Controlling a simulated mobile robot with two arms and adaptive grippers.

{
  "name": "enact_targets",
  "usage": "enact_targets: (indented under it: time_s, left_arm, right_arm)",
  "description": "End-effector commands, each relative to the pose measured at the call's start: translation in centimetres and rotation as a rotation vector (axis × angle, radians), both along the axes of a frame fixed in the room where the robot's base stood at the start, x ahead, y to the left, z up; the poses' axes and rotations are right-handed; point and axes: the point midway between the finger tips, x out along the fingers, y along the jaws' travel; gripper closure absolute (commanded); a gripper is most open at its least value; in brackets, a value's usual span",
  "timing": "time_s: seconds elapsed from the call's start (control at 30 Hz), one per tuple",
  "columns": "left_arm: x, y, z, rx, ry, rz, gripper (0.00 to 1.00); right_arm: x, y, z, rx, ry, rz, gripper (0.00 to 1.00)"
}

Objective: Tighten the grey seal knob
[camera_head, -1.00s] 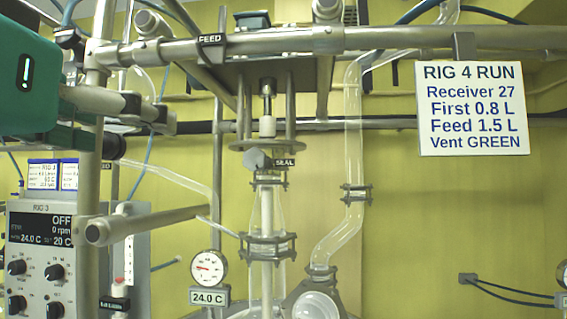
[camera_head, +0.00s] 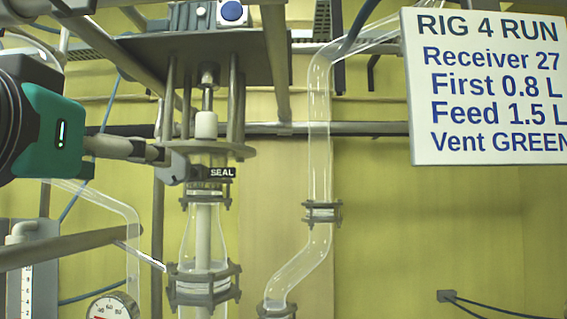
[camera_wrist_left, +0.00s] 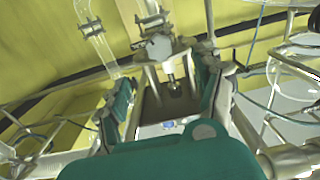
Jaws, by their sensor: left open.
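The grey seal knob (camera_head: 172,168) sits on the left of the seal fitting below a round plate, beside the black SEAL label (camera_head: 222,172). In the left wrist view the knob (camera_wrist_left: 159,46) shows as a grey round shape beyond the fingers. My left gripper (camera_head: 150,152) comes in from the left, its fingertips close to the knob in the head view. In the left wrist view the gripper (camera_wrist_left: 165,85) has its two fingers spread, with nothing between the tips. Whether a fingertip touches the knob cannot be told. My right gripper is not in view.
A glass column (camera_head: 205,235) stands under the seal. A bent glass tube (camera_head: 320,130) runs down to its right. Metal rails (camera_head: 70,245) cross at the left, near my arm. A white RIG 4 RUN sign (camera_head: 490,90) hangs at the right. A round gauge (camera_head: 112,306) is low left.

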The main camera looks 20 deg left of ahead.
Motion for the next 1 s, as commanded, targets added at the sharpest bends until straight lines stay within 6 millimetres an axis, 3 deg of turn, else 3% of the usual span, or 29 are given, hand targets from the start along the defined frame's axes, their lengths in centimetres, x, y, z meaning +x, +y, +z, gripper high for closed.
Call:
enact_targets:
  time_s: [0.17, 0.5, 0.7, 1.0]
  left_arm:
    - [4.1, 1.0, 0.1, -0.001, 0.008, 0.000, 0.31]
    - [10.2, 2.5, 0.1, -0.002, 0.004, 0.000, 0.31]
    - [11.7, 2.8, 0.1, 0.000, 0.001, 0.000, 0.31]
    - [11.8, 2.8, 0.0, 0.000, 0.000, -0.001, 0.31]
  right_arm:
    - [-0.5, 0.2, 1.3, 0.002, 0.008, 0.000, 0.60]
    - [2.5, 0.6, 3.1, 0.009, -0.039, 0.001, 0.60]
    - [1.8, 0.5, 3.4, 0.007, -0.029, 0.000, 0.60]
    - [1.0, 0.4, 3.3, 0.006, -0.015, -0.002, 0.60]
